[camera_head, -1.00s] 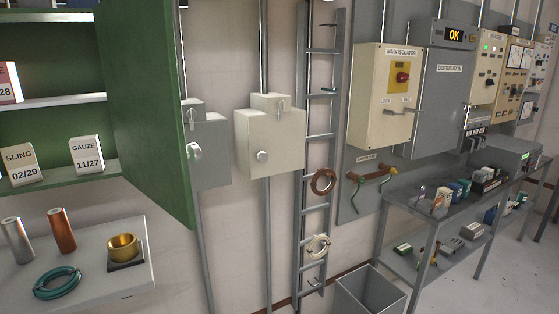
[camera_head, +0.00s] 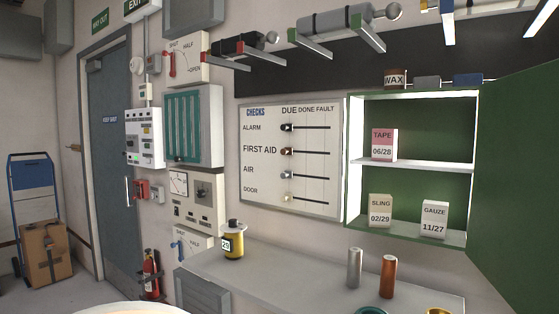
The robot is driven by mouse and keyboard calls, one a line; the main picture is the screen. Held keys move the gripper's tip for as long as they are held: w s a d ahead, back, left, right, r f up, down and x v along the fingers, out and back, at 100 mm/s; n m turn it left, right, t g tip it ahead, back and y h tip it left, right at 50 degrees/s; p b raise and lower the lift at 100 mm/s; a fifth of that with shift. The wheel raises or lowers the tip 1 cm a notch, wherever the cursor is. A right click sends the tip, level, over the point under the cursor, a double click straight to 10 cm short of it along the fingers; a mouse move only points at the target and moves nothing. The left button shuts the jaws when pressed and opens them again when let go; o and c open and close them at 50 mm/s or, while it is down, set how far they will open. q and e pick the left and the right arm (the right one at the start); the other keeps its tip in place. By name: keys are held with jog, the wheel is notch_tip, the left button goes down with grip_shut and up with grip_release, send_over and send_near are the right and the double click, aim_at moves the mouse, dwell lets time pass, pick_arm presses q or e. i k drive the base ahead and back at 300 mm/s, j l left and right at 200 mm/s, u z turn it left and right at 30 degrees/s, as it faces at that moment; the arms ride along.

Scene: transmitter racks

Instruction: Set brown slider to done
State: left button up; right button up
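A white checks board (camera_head: 262,200) hangs on the wall in the middle. It has rows for alarm, first aid, air and door, with columns headed due, done and fault. The brown slider (camera_head: 287,152) is in the first aid row, at the left end of its dark track, under the due heading. A black knob (camera_head: 287,127) sits in the alarm row above it. A dull grey-brown knob (camera_head: 286,175) and a pale knob (camera_head: 287,198) sit in the rows below, also at the left. Neither of my grippers is in view.
A pale counter (camera_head: 310,279) juts out below the board, with a yellow-labelled container (camera_head: 233,243) and two cylinders on it. An open green cabinet (camera_head: 415,245) stands right of the board, its door (camera_head: 518,180) swung outward.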

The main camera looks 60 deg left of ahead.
aim_at(286, 151)
jog(key=u, duration=1.9)
jog(key=i+j+z, duration=0.05)
